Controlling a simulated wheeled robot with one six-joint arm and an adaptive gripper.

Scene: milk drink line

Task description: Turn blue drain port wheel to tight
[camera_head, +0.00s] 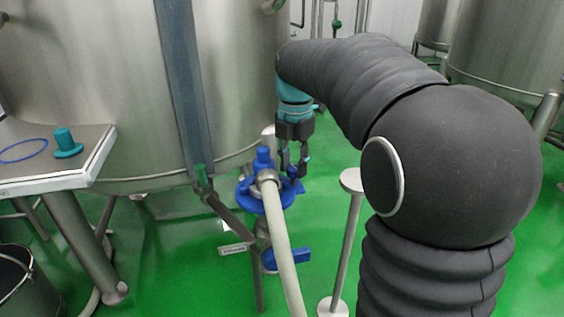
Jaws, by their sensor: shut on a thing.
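The blue drain port wheel (250,196) sits low in front of the large steel tank, around a port with a blue top and a pale hose. My gripper (293,172) points down at the right side of the wheel. Its fingers are shut on a blue part at the wheel's right edge. The hose and port hide much of the wheel's middle, and the exact contact of the fingertips is small and hard to make out.
A pale hose (281,250) runs from the port down to the front. A blue valve handle (287,259) is below the wheel. A steel table (60,180) with a teal part (66,143) stands at left. A round-topped post (350,182) stands close right. A bucket (22,285) is at lower left.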

